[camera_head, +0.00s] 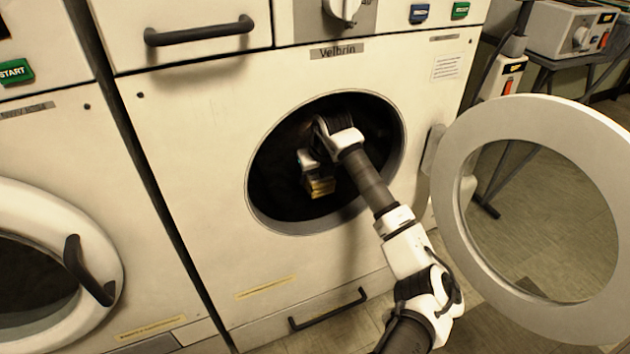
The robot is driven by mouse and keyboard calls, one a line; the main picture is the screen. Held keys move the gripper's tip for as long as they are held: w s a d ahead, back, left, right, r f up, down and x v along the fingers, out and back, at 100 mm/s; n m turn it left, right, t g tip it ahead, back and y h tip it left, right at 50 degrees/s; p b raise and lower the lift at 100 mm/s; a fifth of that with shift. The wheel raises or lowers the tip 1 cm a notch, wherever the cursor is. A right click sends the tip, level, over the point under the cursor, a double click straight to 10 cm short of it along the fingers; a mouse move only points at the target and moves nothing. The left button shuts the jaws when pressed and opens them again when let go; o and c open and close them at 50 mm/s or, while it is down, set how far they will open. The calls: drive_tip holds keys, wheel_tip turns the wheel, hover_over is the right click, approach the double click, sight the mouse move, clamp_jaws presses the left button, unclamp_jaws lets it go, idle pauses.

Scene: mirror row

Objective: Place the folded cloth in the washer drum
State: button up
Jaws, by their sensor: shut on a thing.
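The washer (185,150) in the middle has its round drum opening (275,200) uncovered, with a dark interior. Its round door (455,225) is swung wide open to the right. My arm reaches in front of the opening from the lower right. My gripper (315,177) is at the opening, pointing down, and is shut on a small yellowish folded cloth (321,188). The cloth shows against the dark drum; how deep it is inside is hard to tell. The gripper's fingers are small and partly hidden in the dark.
A second washer with a closed round door (105,255) and dark handle stands at the left. A dark drawer handle (200,33) is above the opening and a lower handle (328,309) below. The open door's ring stands right of my arm.

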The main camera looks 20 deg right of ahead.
wheel_tip(320, 180, down, 2)
drive_tip(key=shift+w+f+b, duration=0.2)
drive_tip(key=shift+f+b, duration=0.05)
drive_tip(key=shift+b, duration=0.1)
drive_tip(key=shift+r, duration=0.1)
drive_tip(key=shift+f, duration=0.2)
drive_tip(key=o, duration=1)
drive_tip(key=shift+r, duration=0.15)
drive_tip(key=p+v, duration=0.1)
drive_tip(key=v, duration=0.6)
drive_tip(key=shift+s+r+p, duration=0.1)
drive_tip(key=shift+r+p, duration=0.25)
drive_tip(key=shift+p, duration=0.05)
